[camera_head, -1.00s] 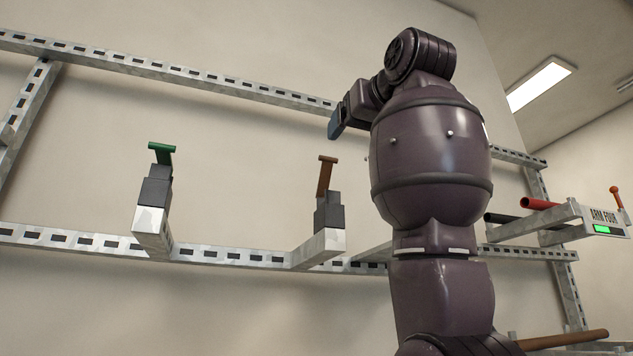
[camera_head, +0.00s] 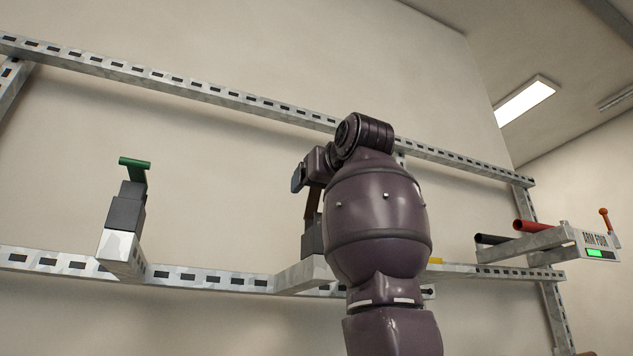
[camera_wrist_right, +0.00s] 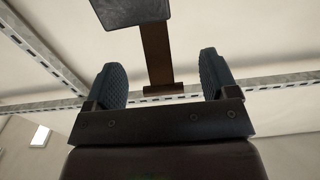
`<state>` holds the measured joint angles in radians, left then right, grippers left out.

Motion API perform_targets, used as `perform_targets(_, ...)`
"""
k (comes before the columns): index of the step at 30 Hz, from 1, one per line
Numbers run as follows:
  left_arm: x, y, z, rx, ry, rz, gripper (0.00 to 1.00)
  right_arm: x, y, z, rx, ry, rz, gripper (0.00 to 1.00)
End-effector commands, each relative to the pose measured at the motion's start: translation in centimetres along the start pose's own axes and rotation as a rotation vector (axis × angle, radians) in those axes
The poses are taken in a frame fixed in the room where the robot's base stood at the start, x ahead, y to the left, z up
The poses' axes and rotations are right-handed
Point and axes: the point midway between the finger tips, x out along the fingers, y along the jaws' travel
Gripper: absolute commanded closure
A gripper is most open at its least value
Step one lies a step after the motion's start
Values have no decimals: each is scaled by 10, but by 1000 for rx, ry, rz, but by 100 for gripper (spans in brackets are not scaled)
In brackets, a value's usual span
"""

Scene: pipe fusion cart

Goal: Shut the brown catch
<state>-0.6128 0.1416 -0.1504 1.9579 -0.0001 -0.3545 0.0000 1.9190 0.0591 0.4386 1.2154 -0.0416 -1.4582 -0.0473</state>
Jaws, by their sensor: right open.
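The brown catch (camera_head: 312,204) stands up from a dark grey block (camera_head: 311,238) on a metal bracket. In the head view my right gripper (camera_head: 299,178) is at its upper end, and my forearm and wrist hide part of it. In the right wrist view the brown catch (camera_wrist_right: 156,55) lies between the two open fingers of my right gripper (camera_wrist_right: 160,72), with a visible gap on each side. Its crossbar end (camera_wrist_right: 163,88) is near the palm. My left gripper is not in view.
A green catch (camera_head: 134,165) stands on a similar block at left. Slotted metal rails (camera_head: 200,278) run along the wall. At right, a bracket labelled ARM FOUR (camera_head: 595,243) carries a red handle (camera_head: 533,226) and an orange-knobbed lever (camera_head: 604,214).

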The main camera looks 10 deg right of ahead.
Motion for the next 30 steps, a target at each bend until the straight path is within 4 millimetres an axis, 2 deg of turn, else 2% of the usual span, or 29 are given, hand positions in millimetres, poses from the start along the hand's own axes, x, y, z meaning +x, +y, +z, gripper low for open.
perform_targets(4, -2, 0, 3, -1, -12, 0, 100, 9, 0, 1, 0, -2, -1, 20)
perform_targets(13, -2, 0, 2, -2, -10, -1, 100, 10, 0, 1, 0, -1, 0, 20)
perform_targets(26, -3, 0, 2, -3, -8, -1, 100, 10, 0, 1, 0, -1, 0, 85)
perform_targets(27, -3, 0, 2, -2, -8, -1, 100, 10, 0, 1, 0, -1, 0, 88)
perform_targets(30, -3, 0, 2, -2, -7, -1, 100, 10, 0, 1, 0, 3, 0, 88)
